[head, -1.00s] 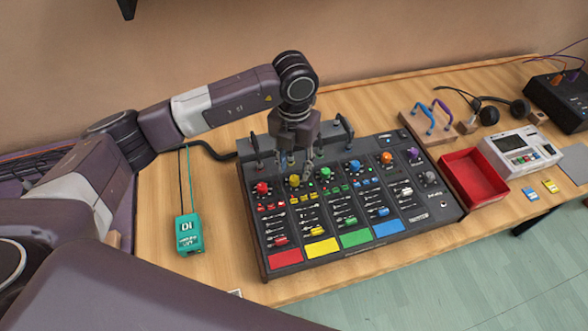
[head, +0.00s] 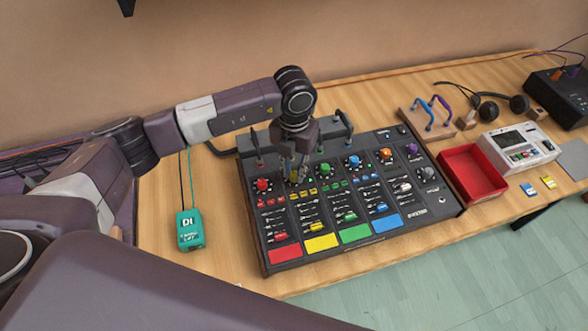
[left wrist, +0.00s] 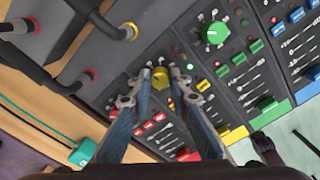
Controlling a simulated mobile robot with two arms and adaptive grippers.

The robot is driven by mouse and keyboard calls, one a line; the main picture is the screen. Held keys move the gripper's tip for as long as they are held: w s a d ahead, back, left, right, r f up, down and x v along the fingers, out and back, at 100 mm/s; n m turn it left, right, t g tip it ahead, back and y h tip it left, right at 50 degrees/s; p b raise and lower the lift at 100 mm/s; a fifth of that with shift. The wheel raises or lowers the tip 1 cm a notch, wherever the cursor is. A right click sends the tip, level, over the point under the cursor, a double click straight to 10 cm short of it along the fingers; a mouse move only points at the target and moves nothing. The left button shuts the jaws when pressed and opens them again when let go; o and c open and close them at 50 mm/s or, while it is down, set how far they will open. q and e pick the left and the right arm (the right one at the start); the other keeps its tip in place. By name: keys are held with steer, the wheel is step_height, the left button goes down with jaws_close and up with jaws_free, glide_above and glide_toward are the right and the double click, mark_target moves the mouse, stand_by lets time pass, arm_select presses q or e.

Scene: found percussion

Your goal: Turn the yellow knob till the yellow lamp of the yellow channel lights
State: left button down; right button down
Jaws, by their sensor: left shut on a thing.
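The mixer panel (head: 275,225) lies on the table with coloured channels. The yellow channel has a yellow label pad (head: 321,242) at its front end. My left gripper (head: 292,178) points down at the top of that channel. In the left wrist view its two fingers (left wrist: 161,76) are closed on the sides of the yellow knob (left wrist: 160,77). In the head view the fingers mostly hide this knob. My right gripper is not in view.
The red knob (head: 262,184) and green knob (head: 324,169) stand on either side of the gripper. Cable plugs rise behind the panel. A teal box (head: 189,230) is at left. A red tray (head: 472,174) and white device (head: 517,147) are at right.

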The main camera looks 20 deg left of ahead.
arm_select(q)
steer(key=m+b, duration=0.2)
steer(key=b, duration=0.1)
steer(key=shift+f+m+b, duration=0.2)
steer(key=shift+m+b, duration=0.15)
steer(key=shift+m, duration=0.05)
steer(key=shift+m+b, duration=0.9)
steer(key=shift+b, duration=0.1)
steer(key=shift+r+m+b, duration=0.2)
steer(key=shift+m+b, duration=0.35)
steer(key=shift+m, duration=0.15)
steer(key=c, duration=1.8)
jaws_free()
steer(key=shift+r, duration=0.1)
